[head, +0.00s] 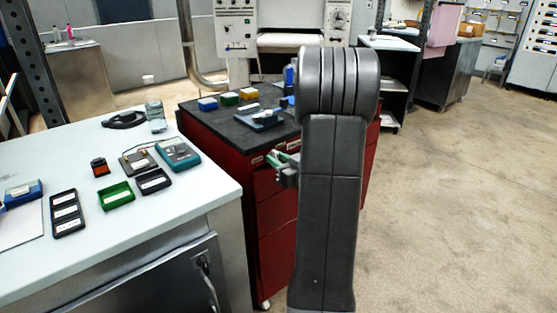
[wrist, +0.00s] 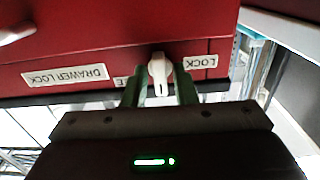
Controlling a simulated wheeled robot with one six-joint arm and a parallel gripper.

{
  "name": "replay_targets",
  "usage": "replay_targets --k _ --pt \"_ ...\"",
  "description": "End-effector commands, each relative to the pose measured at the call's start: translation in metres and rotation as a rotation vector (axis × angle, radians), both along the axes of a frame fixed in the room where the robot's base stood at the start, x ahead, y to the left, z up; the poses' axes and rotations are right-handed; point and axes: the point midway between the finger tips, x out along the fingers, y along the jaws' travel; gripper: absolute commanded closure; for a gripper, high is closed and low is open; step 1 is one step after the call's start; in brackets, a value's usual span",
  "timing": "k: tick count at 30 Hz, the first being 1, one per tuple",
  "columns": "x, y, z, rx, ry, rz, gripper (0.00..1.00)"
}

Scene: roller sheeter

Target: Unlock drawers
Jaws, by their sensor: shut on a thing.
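A red drawer cabinet (head: 230,161) with a dark top stands in the middle of the head view, right of the pale table. In the wrist view its red front (wrist: 110,35) fills the top. Upside-down labels there read "DRAWER LOCK" (wrist: 65,76) and "LOCK" (wrist: 201,62); another between them is mostly hidden. A white lock lever (wrist: 160,72) sits beside the "LOCK" label. My gripper (head: 284,159) is at the cabinet's upper front edge. Its green fingers (wrist: 160,84) are on both sides of the lever and shut on it. My arm hides part of the cabinet.
A white table (head: 190,215) at left carries trays, a teal meter (head: 178,155) and a glass jar (head: 156,116). Several small boxes and a blue device (head: 260,119) lie on the cabinet top. A machine (head: 236,30) stands behind. Open floor (head: 450,210) lies at right.

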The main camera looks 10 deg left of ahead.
Motion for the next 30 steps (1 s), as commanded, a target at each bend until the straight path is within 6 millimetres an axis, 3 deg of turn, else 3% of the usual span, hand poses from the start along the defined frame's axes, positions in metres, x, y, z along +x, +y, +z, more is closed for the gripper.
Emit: replay_targets --k 5,6,17,30 --pt "0.000 0.000 -0.001 0.000 0.001 0.000 0.97" --pt "0.000 0.000 -0.001 0.000 0.001 0.000 0.67" --pt "-0.002 -0.003 0.000 0.000 0.000 -0.001 0.66" --pt "-0.046 -0.061 0.000 0.000 0.001 -0.005 0.66"
